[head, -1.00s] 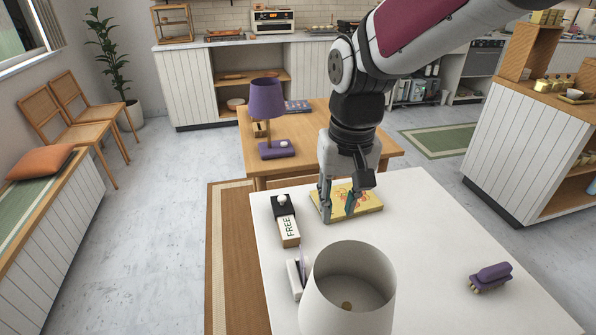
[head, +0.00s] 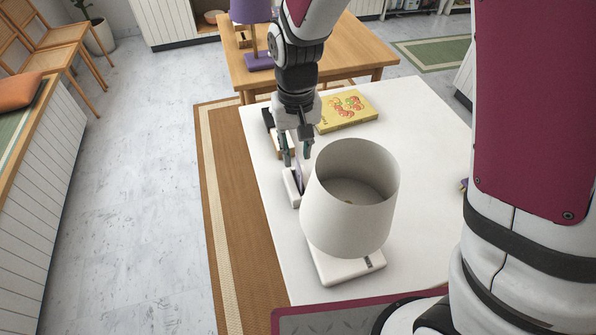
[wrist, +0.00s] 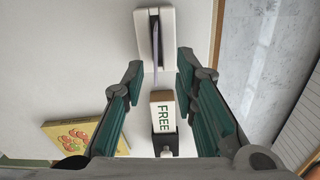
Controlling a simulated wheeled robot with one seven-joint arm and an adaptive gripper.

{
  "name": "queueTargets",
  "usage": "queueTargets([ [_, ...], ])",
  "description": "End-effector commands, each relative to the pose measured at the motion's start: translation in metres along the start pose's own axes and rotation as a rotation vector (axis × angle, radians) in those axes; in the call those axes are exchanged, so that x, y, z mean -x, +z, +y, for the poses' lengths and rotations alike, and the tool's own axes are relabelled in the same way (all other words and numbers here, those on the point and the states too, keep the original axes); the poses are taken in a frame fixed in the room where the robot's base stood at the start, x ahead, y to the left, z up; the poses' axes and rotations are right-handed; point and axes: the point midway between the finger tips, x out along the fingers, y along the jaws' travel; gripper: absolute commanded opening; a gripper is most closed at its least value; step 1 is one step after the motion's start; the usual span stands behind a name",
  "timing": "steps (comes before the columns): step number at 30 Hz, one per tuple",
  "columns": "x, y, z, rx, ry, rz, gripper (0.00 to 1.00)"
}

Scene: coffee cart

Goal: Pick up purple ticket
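The purple ticket (wrist: 155,48) stands upright in a white holder (wrist: 168,28) and shows almost edge-on in the wrist view. My gripper (head: 297,155) is above the holder, pointing down. It is open and empty. In the wrist view, my gripper (wrist: 160,74) has its fingers on either side of the ticket's line, with the ticket slightly ahead of the tips. Contact is not visible.
A block marked FREE (wrist: 163,113) sits in a dark stand beside the holder. A yellow box (head: 347,110) lies farther back.

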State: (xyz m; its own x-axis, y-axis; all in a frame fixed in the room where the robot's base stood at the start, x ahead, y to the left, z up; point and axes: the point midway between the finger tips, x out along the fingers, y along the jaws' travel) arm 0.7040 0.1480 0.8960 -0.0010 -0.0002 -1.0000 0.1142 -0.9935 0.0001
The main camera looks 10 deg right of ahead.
Motion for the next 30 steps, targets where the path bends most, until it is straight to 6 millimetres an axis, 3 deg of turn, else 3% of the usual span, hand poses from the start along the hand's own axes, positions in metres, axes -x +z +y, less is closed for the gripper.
queueTargets([
  [12,-0.049,-0.001,0.005,0.0,0.001,-0.001,0.27],
  [21,-0.052,-0.001,0.005,0.0,0.0,0.001,0.27],
  [25,-0.052,-0.001,0.005,0.0,0.0,0.001,0.0],
  [30,-0.052,-0.001,0.005,0.0,0.0,0.001,0.0],
])
